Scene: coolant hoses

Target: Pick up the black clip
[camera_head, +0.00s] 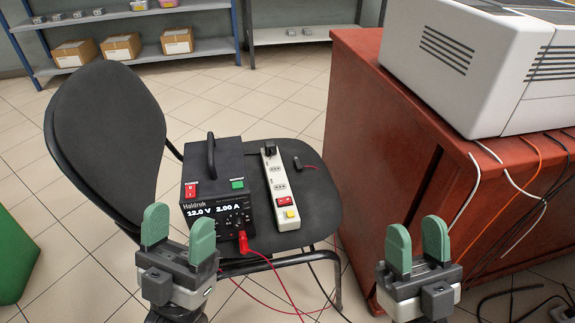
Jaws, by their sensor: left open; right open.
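A small black piece (303,163), which looks like the black clip, lies on the black chair seat (325,207), to the right of the power strip. A short red line runs from it to the right. My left gripper (178,232) is open and empty, in front of the chair at the left. My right gripper (417,243) is open and empty, in front of the red-brown cabinet. Both are well apart from the black piece.
A black power supply (221,190) with a red plug and wire stands on the seat. Beside it lies a white power strip (281,190). The cabinet (365,130) bears a large white machine (465,65) and loose cables. Shelves with boxes stand behind.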

